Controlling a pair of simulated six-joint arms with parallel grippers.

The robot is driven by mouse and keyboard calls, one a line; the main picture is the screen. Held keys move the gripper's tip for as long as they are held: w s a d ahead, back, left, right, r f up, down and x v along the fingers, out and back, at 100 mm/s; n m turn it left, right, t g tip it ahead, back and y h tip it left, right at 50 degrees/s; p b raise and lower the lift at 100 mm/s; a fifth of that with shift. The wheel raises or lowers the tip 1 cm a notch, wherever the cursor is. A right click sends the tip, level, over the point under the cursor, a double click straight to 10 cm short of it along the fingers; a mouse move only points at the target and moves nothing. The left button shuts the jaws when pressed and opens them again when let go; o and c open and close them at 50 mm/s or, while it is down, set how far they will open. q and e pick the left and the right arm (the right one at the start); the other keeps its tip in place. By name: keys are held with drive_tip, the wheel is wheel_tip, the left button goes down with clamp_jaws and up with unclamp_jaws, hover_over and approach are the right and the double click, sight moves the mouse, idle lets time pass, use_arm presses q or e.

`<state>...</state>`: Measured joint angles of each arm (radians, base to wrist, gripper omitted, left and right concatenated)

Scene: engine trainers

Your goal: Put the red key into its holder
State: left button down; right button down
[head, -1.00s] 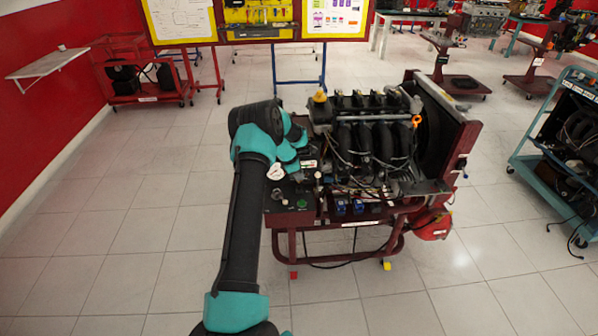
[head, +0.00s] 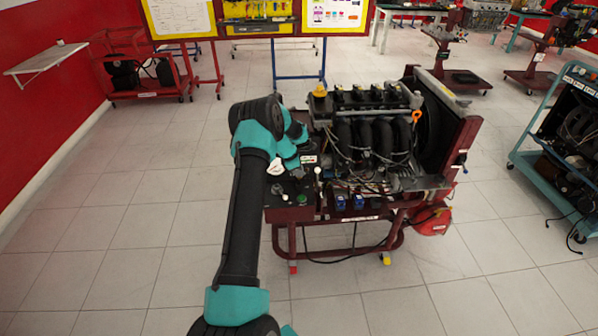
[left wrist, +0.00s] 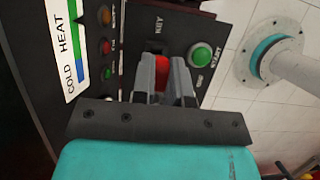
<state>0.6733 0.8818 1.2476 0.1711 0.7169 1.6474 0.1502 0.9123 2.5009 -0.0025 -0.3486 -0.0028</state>
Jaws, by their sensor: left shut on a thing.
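The red key (left wrist: 161,66) shows in the left wrist view between the two grey fingers of my left gripper (left wrist: 163,72), which is shut on it. The fingertips are at the black control panel, close to the printed word KEY and beside the green START button (left wrist: 201,54). The holder's opening is hidden behind the fingers and the key, so I cannot tell how far in the key is. In the head view my left gripper (head: 298,172) is at the left end of the engine stand's panel, and the key is not discernible. My right gripper is not in view.
The engine (head: 370,130) stands on a dark red wheeled frame (head: 340,240), right of my left arm. A COLD/HEAT gauge (left wrist: 68,45) and small indicator lights lie left of the key on the panel. A teal cart (head: 525,150) stands at the right.

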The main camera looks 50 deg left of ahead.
use_arm(q)
drive_tip(key=shift+f, duration=1.85)
idle(0.4)
drive_tip(key=c, duration=0.7)
unclamp_jaws()
drive_tip(key=shift+c, duration=0.2)
drive_tip(key=shift+r, duration=1.5)
drive_tip(key=shift+r, duration=0.1)
drive_tip(key=shift+r, duration=2.4)
